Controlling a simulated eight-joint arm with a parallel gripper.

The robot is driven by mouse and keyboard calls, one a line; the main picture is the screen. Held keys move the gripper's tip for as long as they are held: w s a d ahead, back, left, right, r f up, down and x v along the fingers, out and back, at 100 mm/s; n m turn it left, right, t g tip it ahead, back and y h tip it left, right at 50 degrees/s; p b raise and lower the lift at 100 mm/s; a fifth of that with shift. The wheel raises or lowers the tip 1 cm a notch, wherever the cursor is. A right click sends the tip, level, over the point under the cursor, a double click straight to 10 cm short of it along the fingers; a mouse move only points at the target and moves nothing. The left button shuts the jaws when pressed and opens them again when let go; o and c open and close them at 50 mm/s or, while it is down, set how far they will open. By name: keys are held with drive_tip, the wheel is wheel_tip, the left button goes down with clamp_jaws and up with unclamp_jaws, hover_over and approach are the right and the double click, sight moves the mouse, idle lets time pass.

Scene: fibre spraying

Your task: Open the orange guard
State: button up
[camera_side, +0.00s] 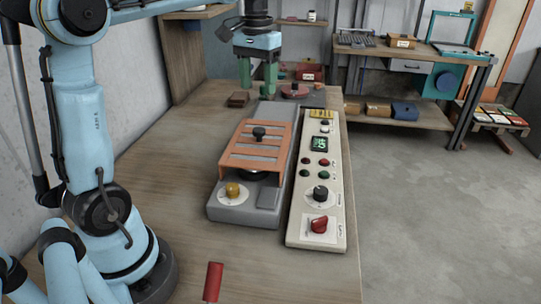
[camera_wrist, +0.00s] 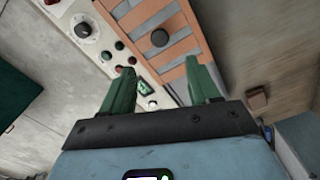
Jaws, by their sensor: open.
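The orange guard (camera_side: 254,146) is a slatted cover with a black knob (camera_side: 259,133) on top. It lies over the grey machine (camera_side: 243,211) on the wooden table. In the wrist view the orange guard (camera_wrist: 164,52) and its knob (camera_wrist: 159,38) show beyond my fingers. My gripper (camera_side: 257,82) has green fingers and hangs above the far end of the machine, past the guard. In the wrist view my gripper (camera_wrist: 160,85) is open, with nothing between its fingers. The guard appears lowered over a dark round part, which is mostly hidden.
A cream control panel (camera_side: 316,213) with knobs, buttons, a green display and a red switch (camera_side: 319,225) stands right of the machine. A yellow knob (camera_side: 232,189) is on the machine's near end. A brown block (camera_side: 238,99) and red cylinder (camera_side: 213,281) are on the table.

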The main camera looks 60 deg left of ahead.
sight(259, 130)
wheel_tip(259, 130, down, 12)
drive_tip(key=shift+r, duration=0.1)
idle(0.5)
clamp_jaws()
idle(0.3)
